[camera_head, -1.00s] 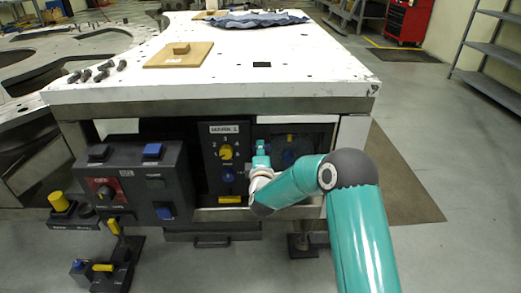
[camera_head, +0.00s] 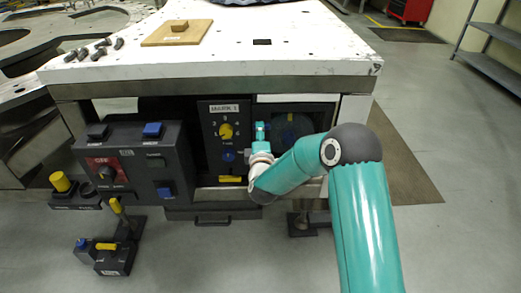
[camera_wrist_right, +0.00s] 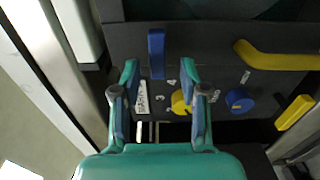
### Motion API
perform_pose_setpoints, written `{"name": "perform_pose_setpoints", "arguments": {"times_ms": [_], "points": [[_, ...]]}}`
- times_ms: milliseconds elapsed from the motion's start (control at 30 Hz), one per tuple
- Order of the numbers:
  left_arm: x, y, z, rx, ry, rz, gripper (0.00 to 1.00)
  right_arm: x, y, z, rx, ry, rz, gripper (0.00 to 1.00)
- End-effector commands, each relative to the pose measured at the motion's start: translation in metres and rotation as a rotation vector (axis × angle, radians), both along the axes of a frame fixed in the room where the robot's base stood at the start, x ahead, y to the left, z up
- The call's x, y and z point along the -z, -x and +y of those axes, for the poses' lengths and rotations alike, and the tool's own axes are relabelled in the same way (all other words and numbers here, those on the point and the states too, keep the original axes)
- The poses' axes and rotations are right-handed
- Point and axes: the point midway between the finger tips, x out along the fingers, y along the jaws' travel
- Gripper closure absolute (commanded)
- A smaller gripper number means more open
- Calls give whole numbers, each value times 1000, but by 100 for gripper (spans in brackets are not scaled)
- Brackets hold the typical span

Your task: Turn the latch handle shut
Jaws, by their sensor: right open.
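The right wrist view shows a long yellow handle (camera_wrist_right: 278,58) with a bent end on the dark panel, at the upper right. It looks like the latch handle. A short blue bar (camera_wrist_right: 157,53) stands on the same panel, ahead of my right gripper. My right gripper (camera_wrist_right: 164,85) is open, its two fingers apart and nothing between them; the yellow handle lies to the right of both fingers, apart from them. In the head view, my right gripper (camera_head: 261,135) is in front of the panel under the table; the arm hides part of that panel. My left gripper is not in view.
Beside the gripper is a panel with a yellow knob (camera_head: 226,131), a blue knob (camera_head: 228,156) and a yellow bar (camera_head: 230,179). A dark control box (camera_head: 130,165) stands left of it. The white table top (camera_head: 290,45) overhangs above. Open floor lies at the right.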

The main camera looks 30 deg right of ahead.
Motion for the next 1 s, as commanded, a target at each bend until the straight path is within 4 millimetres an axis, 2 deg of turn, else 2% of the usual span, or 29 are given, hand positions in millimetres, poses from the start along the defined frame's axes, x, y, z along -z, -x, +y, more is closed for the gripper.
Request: {"name": "perform_pose_setpoints", "arguments": {"times_ms": [300, 500, 1000], "points": [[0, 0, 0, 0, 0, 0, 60, 1, 54, 35, -5, 0, 4, 56], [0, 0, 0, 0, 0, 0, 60, 1, 75, 47, -4, 0, 2, 56], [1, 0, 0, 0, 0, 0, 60, 1, 80, 50, -3, 0, 1, 56]]}}
